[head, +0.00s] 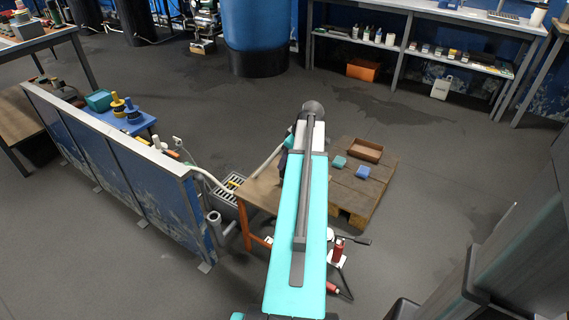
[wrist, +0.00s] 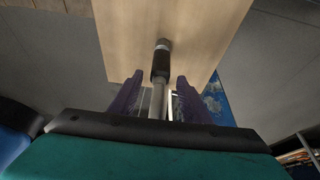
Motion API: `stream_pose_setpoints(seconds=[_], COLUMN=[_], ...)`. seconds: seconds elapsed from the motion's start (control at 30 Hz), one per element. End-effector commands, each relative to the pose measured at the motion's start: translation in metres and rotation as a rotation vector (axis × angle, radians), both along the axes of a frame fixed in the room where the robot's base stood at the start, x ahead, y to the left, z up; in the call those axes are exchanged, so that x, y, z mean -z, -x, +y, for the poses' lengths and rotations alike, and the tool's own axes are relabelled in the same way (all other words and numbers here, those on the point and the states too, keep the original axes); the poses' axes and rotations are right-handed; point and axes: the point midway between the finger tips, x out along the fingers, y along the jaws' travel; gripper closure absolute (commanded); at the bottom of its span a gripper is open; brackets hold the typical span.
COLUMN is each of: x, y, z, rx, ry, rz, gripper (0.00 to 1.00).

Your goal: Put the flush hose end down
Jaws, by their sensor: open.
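The flush hose end (wrist: 161,62), a dark collar with a grey metal tip, shows in the wrist view against a pale wooden top (wrist: 205,35). Its light pipe runs back between the two purple fingers of my gripper (wrist: 158,82). The fingers stand apart on either side, with visible gaps to the hose. Whether the hose end rests fully on the wood cannot be told. In the head view the pale hose (head: 212,179) runs from the blue partition toward the small wooden table (head: 258,195). My arm hides the hose end and most of my gripper there.
A blue partition (head: 125,165) stands on the left, with a floor drain grate (head: 230,187) beside it. A wooden pallet (head: 348,185) with a brown tray (head: 366,149) and small blocks lies right of my arm. A red-handled item (head: 338,248) stands near the table.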

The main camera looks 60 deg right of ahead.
Motion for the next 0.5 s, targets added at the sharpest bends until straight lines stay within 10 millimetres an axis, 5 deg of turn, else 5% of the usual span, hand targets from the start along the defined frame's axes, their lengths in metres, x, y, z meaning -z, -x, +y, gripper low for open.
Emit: stream_pose_setpoints(seconds=[0.5], x=[-0.065], y=[0.025], z=[0.000], rx=[-0.001], ry=[0.000], rz=[0.000], gripper=[0.57])
